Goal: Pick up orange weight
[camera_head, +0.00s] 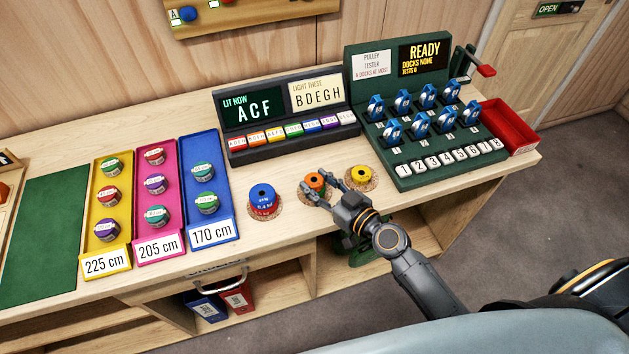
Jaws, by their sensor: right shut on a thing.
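The orange weight (315,181) stands on the bench between a blue weight with a red lower part and a yellow weight. My right gripper (318,190) reaches it from the lower right, with its fingers around the weight. The gripper is shut on it, and the fingers hide part of its side. I cannot tell whether the weight is lifted off the bench. My left gripper is not in view.
The blue weight (263,200) is to the left and the yellow weight (361,177) close on the right, each on a cork disc. Behind stand a lit letter panel (251,112) and a green pulley tester (376,130). A red tray (511,128) is at the right end. Coloured trays, such as the blue one (225,229), lie left.

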